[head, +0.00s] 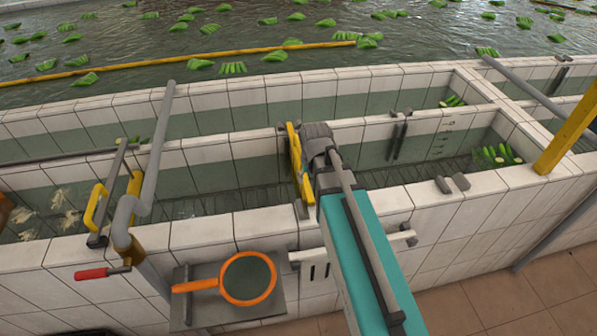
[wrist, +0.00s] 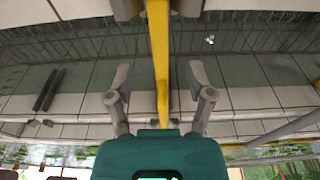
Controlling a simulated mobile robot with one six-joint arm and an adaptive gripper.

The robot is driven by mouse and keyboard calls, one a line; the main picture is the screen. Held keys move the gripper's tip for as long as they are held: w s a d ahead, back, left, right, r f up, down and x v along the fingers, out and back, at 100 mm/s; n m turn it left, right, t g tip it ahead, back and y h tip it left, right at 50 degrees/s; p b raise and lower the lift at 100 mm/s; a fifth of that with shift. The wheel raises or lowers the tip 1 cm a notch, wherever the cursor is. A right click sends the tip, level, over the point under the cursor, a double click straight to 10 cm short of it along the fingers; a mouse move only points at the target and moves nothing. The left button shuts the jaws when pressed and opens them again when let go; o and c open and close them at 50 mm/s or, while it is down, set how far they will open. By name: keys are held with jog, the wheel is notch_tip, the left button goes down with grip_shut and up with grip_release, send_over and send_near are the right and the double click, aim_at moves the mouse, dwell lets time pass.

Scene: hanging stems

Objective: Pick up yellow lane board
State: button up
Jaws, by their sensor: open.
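The yellow lane board (head: 296,165) stands edge-up across the tiled trough in the head view, left of my gripper. In the wrist view the yellow lane board (wrist: 158,45) runs as a narrow strip down the middle of the picture. My gripper (head: 315,150) is open, reaching over the trough. In the wrist view my gripper (wrist: 160,82) has one finger on each side of the board, with a visible gap on both sides. I cannot tell from the head view whether a finger touches the board; my gripper hides part of it.
An orange-rimmed net (head: 248,278) lies on a grey shelf below the front wall. A grey pipe (head: 153,165) and a yellow-handled gate (head: 97,208) stand at left. A yellow post (head: 570,130) is at right. Green bundles float in the water behind.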

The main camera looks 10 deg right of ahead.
aim_at(299, 145)
jog(key=w+r+t+p, duration=0.2)
jog(key=w+r+p, duration=0.3)
jog(key=w, duration=0.9)
notch_tip(299, 145, up, 3)
jog(key=shift+a+r+t+p, duration=0.1)
jog(key=shift+a+t+p, duration=0.15)
jog(key=shift+t+p, duration=0.15)
jog(key=shift+w, duration=0.1)
jog(key=b+x, duration=0.8)
jog(key=shift+f, duration=0.2)
jog(key=shift+w, duration=0.1)
jog(key=shift+f, duration=0.15)
jog(key=b+x, duration=0.3)
jog(key=shift+w+d, duration=0.2)
jog(key=shift+d, duration=0.1)
jog(key=shift+b+x, duration=0.9)
jog(key=shift+x, duration=0.05)
jog(key=shift+f, duration=0.25)
